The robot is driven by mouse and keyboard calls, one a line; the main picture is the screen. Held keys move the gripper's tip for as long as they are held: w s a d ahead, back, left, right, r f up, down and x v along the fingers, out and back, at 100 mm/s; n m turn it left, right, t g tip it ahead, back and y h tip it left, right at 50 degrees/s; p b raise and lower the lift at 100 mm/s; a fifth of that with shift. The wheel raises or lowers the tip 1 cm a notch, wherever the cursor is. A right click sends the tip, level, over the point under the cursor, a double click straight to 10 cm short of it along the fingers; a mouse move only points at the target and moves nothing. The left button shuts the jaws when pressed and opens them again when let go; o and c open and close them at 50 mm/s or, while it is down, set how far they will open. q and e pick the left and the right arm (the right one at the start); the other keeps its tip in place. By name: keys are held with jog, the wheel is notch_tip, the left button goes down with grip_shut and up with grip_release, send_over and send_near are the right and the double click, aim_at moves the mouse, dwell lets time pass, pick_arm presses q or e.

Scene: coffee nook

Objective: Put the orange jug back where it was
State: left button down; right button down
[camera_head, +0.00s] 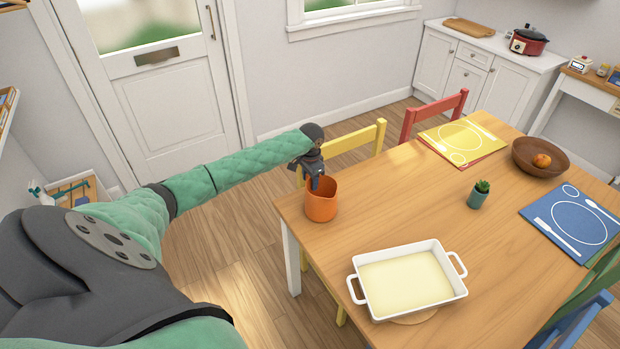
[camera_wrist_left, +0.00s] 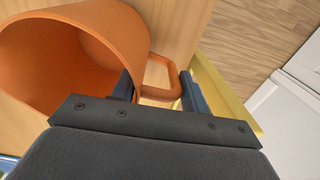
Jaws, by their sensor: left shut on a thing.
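The orange jug (camera_head: 321,203) is upright at the left corner of the wooden dining table. It looks empty. Whether its base touches the table top is hard to tell. My left gripper (camera_head: 314,178) is at the jug's far side, shut on its handle. In the left wrist view the jug (camera_wrist_left: 75,60) fills the upper left, and its handle (camera_wrist_left: 160,78) lies between the two fingers of my left gripper (camera_wrist_left: 158,92). My right gripper is not in view.
A white baking dish (camera_head: 408,280) stands on the dining table (camera_head: 400,205). A small potted plant (camera_head: 478,194), a brown bowl (camera_head: 541,157), yellow placemats (camera_head: 463,142) and a blue placemat (camera_head: 575,222) are farther right. A yellow chair (camera_head: 355,138) is close behind my gripper. The table's middle is clear.

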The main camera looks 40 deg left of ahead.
pick_arm(q)
jog(key=c, duration=0.7)
grip_release()
jog(key=shift+f, duration=0.15)
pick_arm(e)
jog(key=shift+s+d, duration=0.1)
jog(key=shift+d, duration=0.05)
pick_arm(q)
jog(key=shift+r+b, duration=0.3)
jog(key=shift+r, duration=0.35)
notch_tip(320, 180, up, 3)
jog(key=shift+f+b, duration=0.1)
jog(key=shift+b, duration=0.45)
notch_tip(320, 180, up, 7)
jog(key=shift+d+b, duration=0.15)
jog(key=shift+b, duration=0.8)
jog(key=shift+r, duration=0.6)
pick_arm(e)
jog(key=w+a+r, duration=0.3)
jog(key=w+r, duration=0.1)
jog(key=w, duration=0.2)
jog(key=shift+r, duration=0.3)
pick_arm(q)
jog(key=shift+s+f, duration=0.1)
jog(key=shift+s, duration=0.05)
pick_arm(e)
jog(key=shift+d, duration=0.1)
